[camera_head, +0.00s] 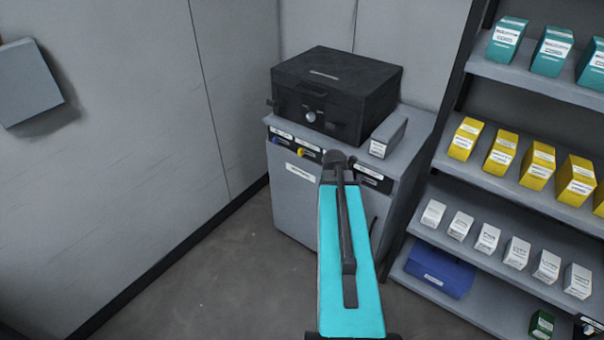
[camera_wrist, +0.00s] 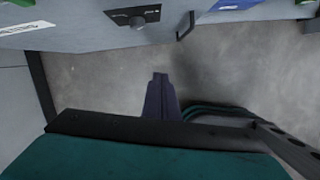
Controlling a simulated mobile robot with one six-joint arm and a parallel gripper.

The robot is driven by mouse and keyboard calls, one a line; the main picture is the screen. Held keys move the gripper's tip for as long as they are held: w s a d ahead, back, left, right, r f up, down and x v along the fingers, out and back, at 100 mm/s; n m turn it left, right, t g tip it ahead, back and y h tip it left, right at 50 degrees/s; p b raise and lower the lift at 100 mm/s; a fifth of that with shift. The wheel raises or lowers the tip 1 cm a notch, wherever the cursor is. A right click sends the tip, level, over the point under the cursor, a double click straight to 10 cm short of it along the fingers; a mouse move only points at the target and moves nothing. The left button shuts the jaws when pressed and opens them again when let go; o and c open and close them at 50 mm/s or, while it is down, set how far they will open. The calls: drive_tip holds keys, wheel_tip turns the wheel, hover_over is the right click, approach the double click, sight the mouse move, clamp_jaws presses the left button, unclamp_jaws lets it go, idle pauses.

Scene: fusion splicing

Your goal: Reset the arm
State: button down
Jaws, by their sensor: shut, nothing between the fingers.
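My gripper (camera_wrist: 160,77) shows in the wrist view as two dark fingers pressed together, shut and empty, with bare grey floor behind them. My teal arm link (camera_head: 336,262) reaches up from the bottom middle of the head view, in front of the grey cabinet (camera_head: 292,208). I cannot make out the gripper in the head view. In the wrist view the cabinet front, with a black panel and round knob (camera_wrist: 137,20), lies along the top edge, apart from the fingertips.
A black case (camera_head: 335,90) and a small grey box (camera_head: 388,137) sit on the cabinet. Shelves (camera_head: 505,195) at right hold teal, yellow and white boxes, with a blue bin (camera_head: 440,268) low down. A wall (camera_head: 110,160) stands at left. Open floor (camera_head: 215,285) lies between.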

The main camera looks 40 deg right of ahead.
drive_tip(key=shift+w+a, duration=0.1)
drive_tip(key=w+a+f+n+g+y, duration=0.1)
drive_tip(key=a+f, duration=0.4)
drive_tip(key=a, duration=0.3)
drive_tip(key=w+a+f+n, duration=0.1)
drive_tip(key=a+f+n, duration=0.1)
drive_tip(key=a+f, duration=0.45)
drive_tip(key=a+f+n+g+y, duration=0.1)
drive_tip(key=a+f, duration=0.2)
drive_tip(key=a, duration=0.7)
drive_tip(key=s+a+f+m+g, duration=0.1)
drive_tip(key=s+a+f+m, duration=0.5)
drive_tip(key=s+a+m, duration=0.3)
drive_tip(key=s+a+f+m+g, duration=0.2)
drive_tip(key=s+a+f+m, duration=0.4)
drive_tip(key=s+a+m, duration=0.2)
drive_tip(key=a+m, duration=0.2)
drive_tip(key=m, duration=0.2)
drive_tip(key=shift+s+a+m+y, duration=0.25)
drive_tip(key=shift+s+m+y, duration=0.1)
drive_tip(key=shift+m+y, duration=0.05)
